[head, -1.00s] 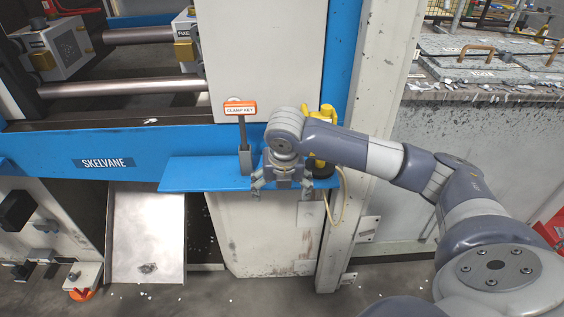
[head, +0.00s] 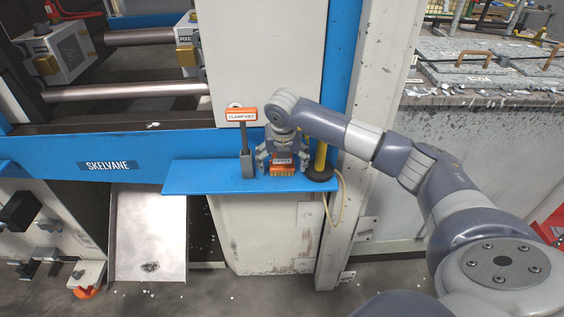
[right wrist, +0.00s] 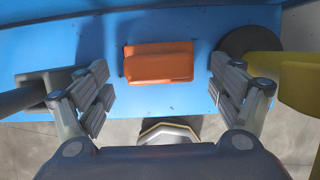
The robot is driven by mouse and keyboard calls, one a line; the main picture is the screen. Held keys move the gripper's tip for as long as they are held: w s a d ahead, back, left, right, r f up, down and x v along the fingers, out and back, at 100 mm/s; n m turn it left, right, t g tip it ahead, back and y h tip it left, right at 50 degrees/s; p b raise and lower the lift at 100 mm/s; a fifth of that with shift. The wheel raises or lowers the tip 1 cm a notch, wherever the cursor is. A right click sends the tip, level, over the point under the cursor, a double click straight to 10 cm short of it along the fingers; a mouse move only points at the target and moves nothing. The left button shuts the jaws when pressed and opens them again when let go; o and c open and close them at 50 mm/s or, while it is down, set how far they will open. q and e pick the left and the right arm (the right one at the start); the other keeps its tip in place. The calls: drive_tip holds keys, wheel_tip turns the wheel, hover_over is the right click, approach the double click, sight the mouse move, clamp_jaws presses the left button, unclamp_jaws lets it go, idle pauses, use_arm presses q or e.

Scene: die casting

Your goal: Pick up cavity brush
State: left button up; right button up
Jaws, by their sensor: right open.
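The cavity brush (head: 283,168) is an orange block with a label and yellowish bristles below, standing on the blue shelf (head: 205,178). In the right wrist view the brush (right wrist: 158,63) shows as an orange block from above. My right gripper (head: 281,153) is open just above and around it, one finger on each side. In the right wrist view the open fingers of the right gripper (right wrist: 163,84) stand apart from the brush, with gaps on both sides. My left gripper is not in view.
The clamp key (head: 241,116) with its orange tag stands in a grey holder (head: 248,165) just left of the gripper. A yellow-handled object (head: 321,155) on a black round base (head: 319,173) stands close on the right. The shelf's left part is clear.

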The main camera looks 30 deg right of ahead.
drive_tip(key=shift+w+d, duration=0.3)
drive_tip(key=shift+w, duration=0.25)
drive_tip(key=shift+w+d+f+p, duration=0.15)
drive_tip(key=shift+p, duration=0.25)
drive_tip(key=shift+f, duration=0.45)
drive_tip(key=c, duration=1.3)
drive_tip(key=shift+w+r, duration=0.1)
